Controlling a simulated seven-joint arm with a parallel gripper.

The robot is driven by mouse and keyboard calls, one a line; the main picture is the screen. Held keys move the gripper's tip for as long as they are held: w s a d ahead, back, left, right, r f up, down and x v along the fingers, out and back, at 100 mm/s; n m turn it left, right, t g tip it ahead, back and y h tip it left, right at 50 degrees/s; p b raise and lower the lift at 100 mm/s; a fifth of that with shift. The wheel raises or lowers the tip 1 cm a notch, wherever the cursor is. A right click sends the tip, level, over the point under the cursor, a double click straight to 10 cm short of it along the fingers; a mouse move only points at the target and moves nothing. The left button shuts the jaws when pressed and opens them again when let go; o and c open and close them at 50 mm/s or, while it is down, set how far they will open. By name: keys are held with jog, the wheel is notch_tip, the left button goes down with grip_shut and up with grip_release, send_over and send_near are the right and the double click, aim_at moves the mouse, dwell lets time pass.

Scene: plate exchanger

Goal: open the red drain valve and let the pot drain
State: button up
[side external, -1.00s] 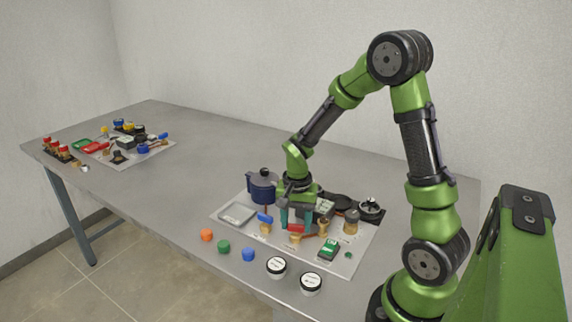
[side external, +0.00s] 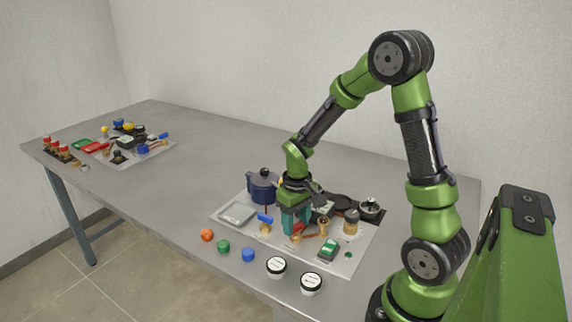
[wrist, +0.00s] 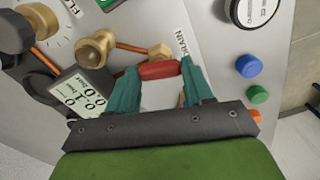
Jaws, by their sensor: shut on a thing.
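The red drain valve handle (wrist: 160,70) lies between the teal fingers of my gripper (wrist: 161,90) in the wrist view. My gripper is shut on the handle, one finger at each end. A brass fitting (wrist: 160,52) and a DRAIN label (wrist: 181,44) are just beyond it. In the side view my gripper (side external: 297,221) is low over the board, and its fingers hide most of the red handle. The dark blue pot (side external: 262,187) with a black lid knob stands upright behind and left of my gripper. I cannot see any liquid.
A blue-handled valve (side external: 265,218) and a shallow metal tray (side external: 236,213) are left of my gripper. A green-faced device (side external: 328,248) is to its right. Orange (side external: 207,235), green (side external: 223,246) and blue (side external: 248,254) caps and two white-topped jars (side external: 276,267) lie in front.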

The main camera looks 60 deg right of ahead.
aim_at(296, 224)
jog(key=shift+r+n, duration=0.1)
jog(key=shift+n, duration=1.4)
jog(key=o, duration=1)
jog(key=shift+o, duration=0.2)
notch_tip(296, 224, up, 17)
